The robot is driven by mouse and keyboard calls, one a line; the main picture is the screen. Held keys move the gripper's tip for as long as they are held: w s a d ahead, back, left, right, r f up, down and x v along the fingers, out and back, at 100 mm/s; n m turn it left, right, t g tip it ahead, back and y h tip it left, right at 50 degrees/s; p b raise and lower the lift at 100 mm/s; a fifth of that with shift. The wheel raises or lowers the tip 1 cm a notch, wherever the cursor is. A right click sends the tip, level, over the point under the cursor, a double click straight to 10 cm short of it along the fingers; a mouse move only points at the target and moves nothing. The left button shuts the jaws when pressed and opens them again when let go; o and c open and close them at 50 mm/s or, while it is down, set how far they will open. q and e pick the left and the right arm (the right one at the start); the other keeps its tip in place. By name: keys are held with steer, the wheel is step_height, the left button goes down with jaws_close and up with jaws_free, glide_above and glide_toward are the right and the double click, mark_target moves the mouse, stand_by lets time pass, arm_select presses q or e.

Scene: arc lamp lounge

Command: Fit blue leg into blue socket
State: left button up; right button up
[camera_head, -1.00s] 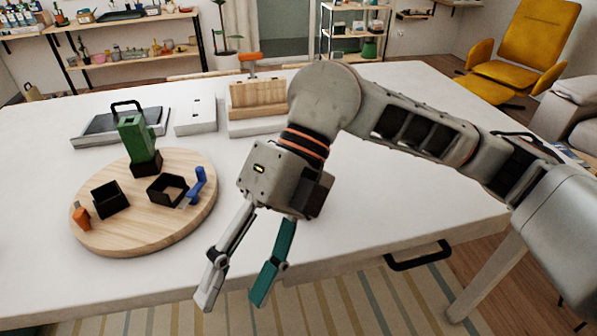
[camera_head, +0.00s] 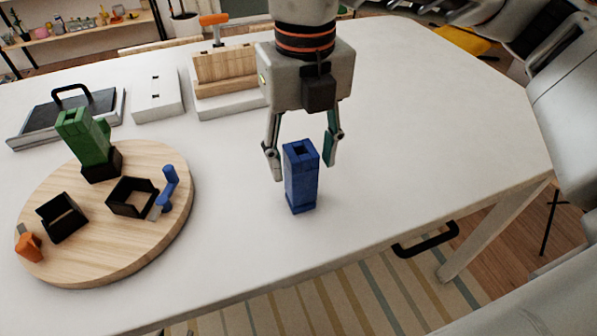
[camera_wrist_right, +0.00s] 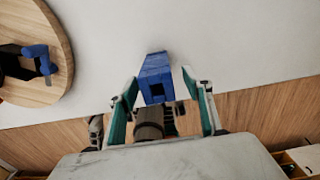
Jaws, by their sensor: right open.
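The blue leg (camera_head: 301,182) stands upright on the white table, a hollow top facing up. My right gripper (camera_head: 304,170) points down above the table with its fingers open, one on each side of the leg's upper part. In the right wrist view the leg (camera_wrist_right: 156,75) shows between the fingertips (camera_wrist_right: 158,88), with gaps on both sides. The blue socket (camera_head: 132,198) is a black square holder with a blue lever (camera_head: 168,188) on the round wooden board (camera_head: 110,258); it looks empty. My left gripper is out of view.
A green leg (camera_head: 85,140) stands tilted in a black holder at the board's back. Another black holder (camera_head: 62,217) with an orange lever (camera_head: 29,246) is empty. A wooden block (camera_head: 222,68), a white block (camera_head: 156,95) and a tray (camera_head: 60,118) stand behind. Table right is clear.

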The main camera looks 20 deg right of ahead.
mark_target(301, 182)
step_height(301, 182, down, 6)
steer(key=shift+a+r+b, duration=0.15)
steer(key=shift+r+b, duration=0.05)
steer(key=shift+b, duration=0.1)
steer(key=shift+f, duration=0.25)
steer(key=shift+c, duration=0.4)
steer(key=c, duration=1.3)
steer(key=shift+r, duration=0.1)
step_height(301, 182, up, 20)
steer(key=p, duration=0.2)
steer(key=shift+p, duration=0.35)
